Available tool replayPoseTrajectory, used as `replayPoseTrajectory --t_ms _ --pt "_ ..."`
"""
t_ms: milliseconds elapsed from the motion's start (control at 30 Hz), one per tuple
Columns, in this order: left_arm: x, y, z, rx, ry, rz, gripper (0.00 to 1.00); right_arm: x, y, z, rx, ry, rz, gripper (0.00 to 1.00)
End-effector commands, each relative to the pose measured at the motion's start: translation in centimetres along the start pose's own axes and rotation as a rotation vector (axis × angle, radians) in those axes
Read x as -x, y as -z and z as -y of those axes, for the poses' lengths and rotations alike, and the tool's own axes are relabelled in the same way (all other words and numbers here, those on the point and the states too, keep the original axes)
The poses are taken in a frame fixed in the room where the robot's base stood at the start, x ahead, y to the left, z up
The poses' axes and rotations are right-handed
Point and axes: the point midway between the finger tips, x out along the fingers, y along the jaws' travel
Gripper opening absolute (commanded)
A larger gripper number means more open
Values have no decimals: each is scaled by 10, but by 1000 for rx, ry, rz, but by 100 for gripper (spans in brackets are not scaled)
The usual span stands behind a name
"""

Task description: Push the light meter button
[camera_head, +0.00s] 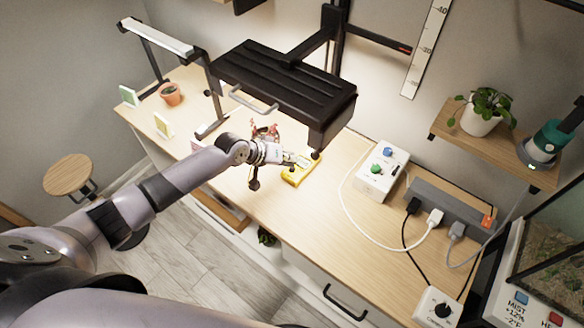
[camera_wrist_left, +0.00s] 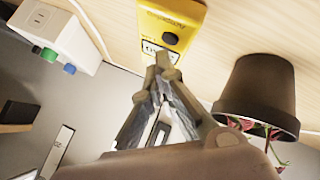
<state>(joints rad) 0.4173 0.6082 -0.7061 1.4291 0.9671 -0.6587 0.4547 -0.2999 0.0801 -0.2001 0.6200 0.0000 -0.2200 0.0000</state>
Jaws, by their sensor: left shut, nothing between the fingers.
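The yellow light meter (camera_head: 300,170) lies on the wooden bench below the black lamp box. In the left wrist view the meter (camera_wrist_left: 182,14) shows at the top, with a small dark round button (camera_wrist_left: 171,38) and a pale display partly hidden by my fingers. My right gripper is not in view.
A dark pot (camera_wrist_left: 258,90) with a red-leaved plant stands close beside my left gripper. The black lamp box (camera_head: 285,80) hangs above. A white control box (camera_head: 381,170), cables and a power strip (camera_head: 445,205) lie to the right. The bench front is mostly clear.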

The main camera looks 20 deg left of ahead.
Motion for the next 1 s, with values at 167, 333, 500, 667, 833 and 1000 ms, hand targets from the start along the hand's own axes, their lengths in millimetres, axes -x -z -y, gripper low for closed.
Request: replayPoseTrajectory --t_ms 167,333,500,667,833,1000 --pt "9 7 -7 0 -1 -1 0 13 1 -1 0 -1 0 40" --pt "22 16 -16 0 -1 -1 0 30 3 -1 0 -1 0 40" --pt "34 24 -25 0 -1 0 0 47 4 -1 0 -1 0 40" --pt "42 30 -31 0 -1 0 0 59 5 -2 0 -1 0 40" --pt "42 30 -31 0 -1 0 0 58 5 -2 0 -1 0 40" --pt "42 30 -30 0 -1 0 0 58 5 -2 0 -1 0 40"
